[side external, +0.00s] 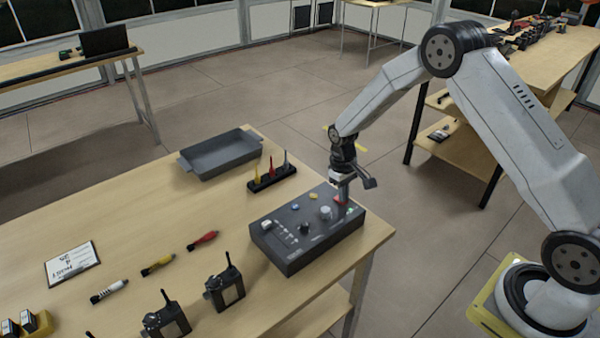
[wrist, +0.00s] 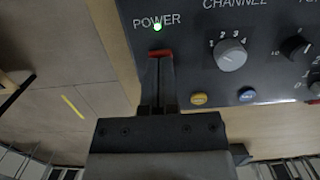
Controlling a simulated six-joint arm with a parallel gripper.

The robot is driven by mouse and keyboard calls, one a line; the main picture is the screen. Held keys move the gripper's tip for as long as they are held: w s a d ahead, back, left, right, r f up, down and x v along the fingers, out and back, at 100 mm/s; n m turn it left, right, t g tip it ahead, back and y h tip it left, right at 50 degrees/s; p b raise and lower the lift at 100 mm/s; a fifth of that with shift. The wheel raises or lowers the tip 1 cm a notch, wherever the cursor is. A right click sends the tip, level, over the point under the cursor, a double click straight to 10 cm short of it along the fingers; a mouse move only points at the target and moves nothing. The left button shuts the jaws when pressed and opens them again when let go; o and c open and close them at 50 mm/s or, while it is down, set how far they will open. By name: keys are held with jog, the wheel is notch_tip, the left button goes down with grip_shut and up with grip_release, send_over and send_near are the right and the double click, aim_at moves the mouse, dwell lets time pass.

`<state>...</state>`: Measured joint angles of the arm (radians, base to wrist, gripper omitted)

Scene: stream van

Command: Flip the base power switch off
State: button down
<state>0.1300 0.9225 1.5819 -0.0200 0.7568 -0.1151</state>
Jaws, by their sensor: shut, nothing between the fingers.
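The base (side external: 305,240) is a dark grey control box with knobs and buttons near the right end of the wooden table. Its face also fills the top right of the wrist view (wrist: 195,55). The red power switch (wrist: 160,53) lies below the POWER label, beside a lit green-white light (wrist: 157,27). My gripper (side external: 342,198) points down over the box's far right corner. In the wrist view its shut fingers (wrist: 158,62) meet at the switch and cover most of it. Whether they touch it I cannot tell. The switch's tilt is hidden.
A channel knob (wrist: 230,55), a yellow button (wrist: 199,99) and a blue button (wrist: 247,95) sit near the fingers. A marker rack (side external: 272,180) and a grey tray (side external: 220,155) stand behind the box. Radios (side external: 226,288) stand in front left.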

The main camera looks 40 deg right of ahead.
aim_at(335, 197)
jog(key=shift+s+f, duration=0.3)
jog(key=shift+f, duration=0.2)
jog(key=shift+w, duration=0.2)
jog(key=shift+w+r, duration=0.15)
jog(key=shift+w, duration=0.5)
notch_tip(335, 197, up, 14)
jog(key=w, duration=0.1)
jog(key=shift+w+r, duration=0.15)
jog(key=shift+w, duration=0.25)
dwell(0.4)
